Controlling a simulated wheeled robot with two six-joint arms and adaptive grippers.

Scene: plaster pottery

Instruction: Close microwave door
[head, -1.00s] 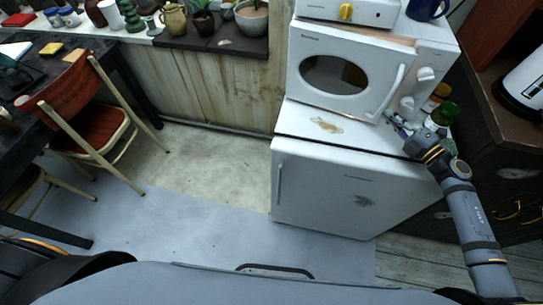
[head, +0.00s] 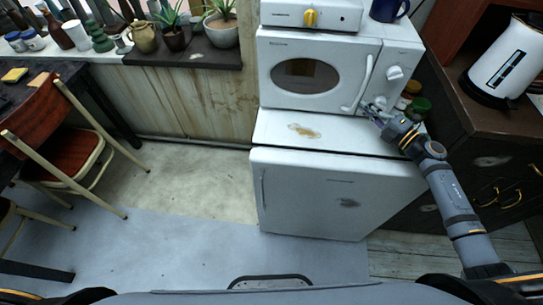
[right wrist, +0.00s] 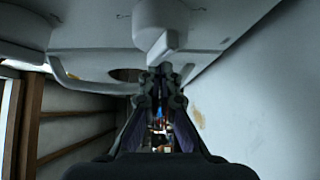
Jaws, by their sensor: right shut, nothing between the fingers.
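The white microwave (head: 398,62) stands on a small white fridge. Its door (head: 317,97), with an oval window and a vertical handle (head: 357,84) on the right, looks flush with the front; any thin gap is too small to tell. My right gripper (head: 371,108) is shut and empty, low at the front by the lower end of the handle and below the knobs (head: 394,72). In the right wrist view the shut fingers (right wrist: 160,75) point along the microwave front, under a knob (right wrist: 155,38). My left gripper is out of view.
The fridge (head: 330,190) has a brown stain on top. A white toaster (head: 310,14) and a blue mug (head: 388,9) sit on the microwave. Jars (head: 418,104) stand at its right. A kettle (head: 505,62) is farther right.

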